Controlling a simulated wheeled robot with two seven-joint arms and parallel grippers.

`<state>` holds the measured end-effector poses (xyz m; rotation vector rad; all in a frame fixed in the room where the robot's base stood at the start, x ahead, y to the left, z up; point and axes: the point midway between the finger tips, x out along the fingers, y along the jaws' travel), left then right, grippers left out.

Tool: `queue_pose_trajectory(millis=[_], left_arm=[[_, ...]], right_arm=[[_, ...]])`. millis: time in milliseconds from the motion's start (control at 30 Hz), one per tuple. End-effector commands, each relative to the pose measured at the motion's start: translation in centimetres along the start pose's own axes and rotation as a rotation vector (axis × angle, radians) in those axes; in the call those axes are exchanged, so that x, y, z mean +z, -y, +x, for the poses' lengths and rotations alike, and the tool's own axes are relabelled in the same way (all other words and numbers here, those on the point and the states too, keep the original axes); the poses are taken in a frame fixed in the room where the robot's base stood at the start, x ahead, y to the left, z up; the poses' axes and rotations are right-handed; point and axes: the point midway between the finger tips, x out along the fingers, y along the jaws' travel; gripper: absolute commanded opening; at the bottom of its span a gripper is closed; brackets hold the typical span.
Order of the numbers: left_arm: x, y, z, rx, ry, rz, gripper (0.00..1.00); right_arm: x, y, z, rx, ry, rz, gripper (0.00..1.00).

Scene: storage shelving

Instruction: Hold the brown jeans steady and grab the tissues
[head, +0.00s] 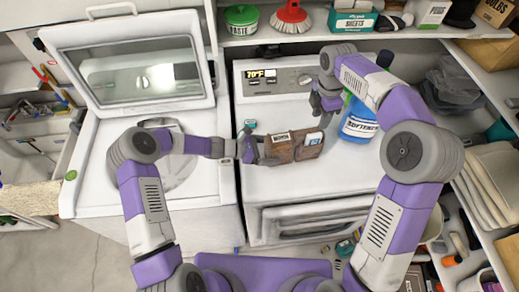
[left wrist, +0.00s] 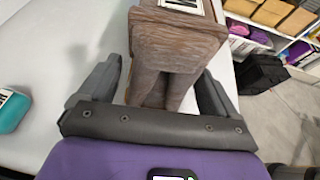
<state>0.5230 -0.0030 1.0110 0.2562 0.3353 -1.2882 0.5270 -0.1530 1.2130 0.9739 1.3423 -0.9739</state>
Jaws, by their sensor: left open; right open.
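The brown jeans (head: 284,153) lie on top of the white machine in the head view, with small packs poking out of them. A white and blue pack (head: 314,139), which looks like the tissues, is at their right part; a white-labelled item (head: 282,139) is at their left part. My left gripper (head: 256,150) is open at the jeans' left end. In the left wrist view the brown jeans (left wrist: 170,60) stand between its two spread fingers, with gaps beside them. My right gripper (head: 322,101) is open and empty above the machine, up and right of the jeans.
A blue softener bottle (head: 359,122) stands close to my right gripper. A small teal item (head: 250,123) sits just above my left gripper. The washer's lid (head: 135,70) is raised at left. A shelf with boxes runs along the back. The machine's front top is clear.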

Motion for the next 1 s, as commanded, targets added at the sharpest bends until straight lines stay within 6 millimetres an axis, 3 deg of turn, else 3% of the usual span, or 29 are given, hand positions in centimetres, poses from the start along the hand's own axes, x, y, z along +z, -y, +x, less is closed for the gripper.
queue_pose_trajectory(millis=[200, 467, 900, 1000], left_arm=[[0.03, -0.01, 1.47, 0.001, 0.0, 0.0, 0.92], [0.02, -0.02, 1.53, 0.001, 0.0, 0.0, 0.9], [0.01, -0.03, 1.49, 0.001, 0.0, 0.0, 0.23], [0.01, -0.03, 1.49, 0.001, 0.0, 0.0, 0.12]], right_arm=[[-0.01, 0.0, -0.01, 0.0, 0.0, 0.0, 0.43], [-0.01, 0.0, -0.01, 0.0, 0.0, 0.0, 0.43], [-0.01, 0.0, -0.01, 0.0, 0.0, 0.0, 0.43], [-0.01, 0.0, 0.0, 0.0, 0.0, 0.0, 0.43]])
